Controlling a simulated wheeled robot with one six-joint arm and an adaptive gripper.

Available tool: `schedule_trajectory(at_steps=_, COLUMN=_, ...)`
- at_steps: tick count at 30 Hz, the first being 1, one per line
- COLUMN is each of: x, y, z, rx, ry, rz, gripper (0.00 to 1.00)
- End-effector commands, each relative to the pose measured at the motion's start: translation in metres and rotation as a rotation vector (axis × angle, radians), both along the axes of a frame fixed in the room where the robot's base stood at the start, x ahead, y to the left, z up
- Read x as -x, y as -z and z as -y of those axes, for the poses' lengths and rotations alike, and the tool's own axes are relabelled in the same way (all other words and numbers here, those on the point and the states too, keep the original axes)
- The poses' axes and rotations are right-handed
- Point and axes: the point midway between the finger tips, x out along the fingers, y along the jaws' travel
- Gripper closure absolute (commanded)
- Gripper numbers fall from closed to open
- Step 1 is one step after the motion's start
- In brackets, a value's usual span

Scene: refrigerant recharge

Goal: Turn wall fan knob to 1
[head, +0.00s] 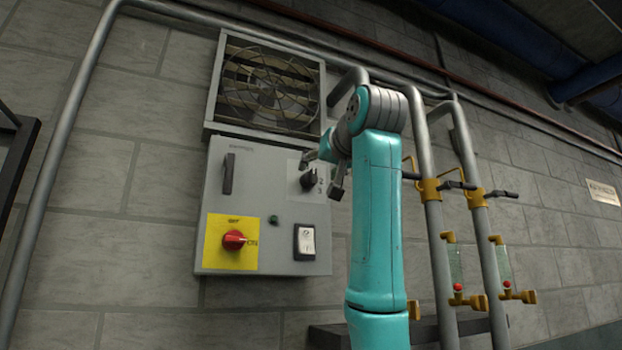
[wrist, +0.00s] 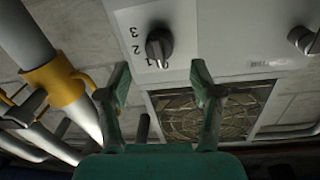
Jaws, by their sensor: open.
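The fan knob (wrist: 158,45) is a dark grey rotary knob on a light plate marked 0, 1, 2 and 3. In the wrist view its grip bar points down toward the 0 and 1 marks; I cannot tell exactly which. In the head view the knob (head: 308,181) is on the right of the grey control box (head: 215,184). My gripper (wrist: 157,75) is open and empty, its two fingers spread with the knob ahead between their lines. It also shows in the head view (head: 322,175), close to the knob. No contact shows.
The wall fan (head: 266,88) sits above the box. A red switch (head: 234,240) on a yellow plate, a white rocker switch (head: 305,241), a green button (head: 273,219) and a dark handle (head: 228,174) share its face. Grey pipes with yellow valves (head: 430,190) stand right of my arm.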

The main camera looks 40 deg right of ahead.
Motion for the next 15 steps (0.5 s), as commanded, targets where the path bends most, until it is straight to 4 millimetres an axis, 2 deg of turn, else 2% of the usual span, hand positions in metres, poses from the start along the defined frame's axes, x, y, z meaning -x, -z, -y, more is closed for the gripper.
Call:
schedule_trajectory(at_steps=6, x=-0.035, y=0.001, z=0.013, rx=-0.001, ry=0.001, rz=-0.002, gripper=0.35)
schedule_trajectory(at_steps=15, x=-0.056, y=0.0, z=0.021, rx=0.0, ry=0.001, rz=0.001, gripper=0.35)
